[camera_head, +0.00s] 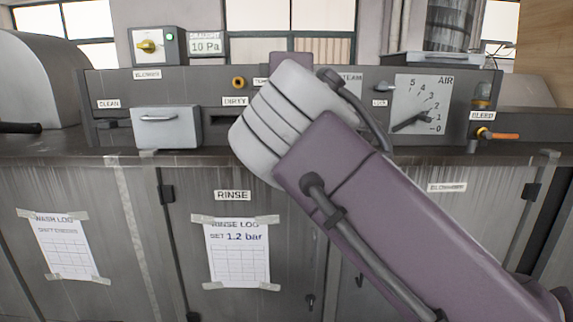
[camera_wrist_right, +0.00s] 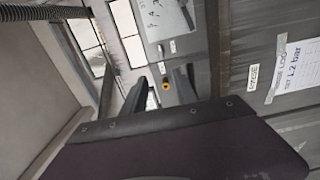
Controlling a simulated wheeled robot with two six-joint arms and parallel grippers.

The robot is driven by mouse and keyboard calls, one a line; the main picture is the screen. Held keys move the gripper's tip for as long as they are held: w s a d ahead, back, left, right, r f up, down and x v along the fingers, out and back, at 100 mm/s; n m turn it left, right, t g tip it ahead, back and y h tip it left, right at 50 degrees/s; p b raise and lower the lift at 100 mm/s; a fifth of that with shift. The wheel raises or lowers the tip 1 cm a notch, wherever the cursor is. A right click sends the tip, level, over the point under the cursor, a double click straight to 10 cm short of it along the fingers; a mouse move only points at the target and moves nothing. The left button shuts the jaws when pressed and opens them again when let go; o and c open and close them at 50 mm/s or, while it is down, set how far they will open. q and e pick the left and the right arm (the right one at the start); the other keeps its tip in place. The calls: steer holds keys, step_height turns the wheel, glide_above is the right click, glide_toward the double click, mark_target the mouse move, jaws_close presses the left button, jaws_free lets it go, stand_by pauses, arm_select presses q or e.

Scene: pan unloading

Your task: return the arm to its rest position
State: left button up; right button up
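My right arm (camera_head: 400,225) comes in from the lower right of the head view and reaches up and left across the counter front. Its pale ribbed wrist (camera_head: 290,115) stands in front of the control panel, and my right gripper's fingers are hidden behind it there. In the right wrist view, two dark fingers of my right gripper (camera_wrist_right: 160,82) stand apart beyond the dark purple housing, with panel showing between them and nothing held. My left arm and gripper are in neither view.
A grey control panel (camera_head: 225,88) runs along the counter back. It carries an air dial (camera_head: 420,95), an orange-handled bleed valve (camera_head: 497,136) and a yellow-knob box (camera_head: 150,46). A grey handled box (camera_head: 167,128) projects left of my wrist. Cabinet doors with taped log sheets (camera_head: 238,255) are below.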

steer(key=w+d+f+m+g+h, duration=0.2)
steer(key=w+d+f+h, duration=0.35)
steer(key=d, duration=0.45)
steer(key=w+d+f+m+g, duration=0.1)
steer(key=d+f+g, duration=0.35)
steer(key=f, duration=0.85)
steer(key=d+f+m+g, duration=0.25)
steer(key=d+f, duration=0.25)
steer(key=f, duration=0.8)
steer(key=s+d+f+m+g+y, duration=0.1)
steer(key=s+d+f+m+g, duration=0.15)
steer(key=s+f, duration=0.55)
steer(key=s+d+f+m+g+y, duration=0.1)
steer(key=s+f+m+g+y, duration=0.15)
steer(key=f, duration=0.95)
steer(key=s+a+f+m+g+y, duration=0.1)
steer(key=s+a+f+m, duration=0.1)
steer(key=s+f+m, duration=0.2)
steer(key=s+a+f+m+g+y, duration=0.1)
steer(key=s+a+f+m, duration=0.2)
steer(key=s+f, duration=0.2)
steer(key=shift+s+a+f+m+g+b, duration=0.3)
steer(key=shift+s+m+g+b, duration=0.1)
steer(key=shift+s, duration=0.85)
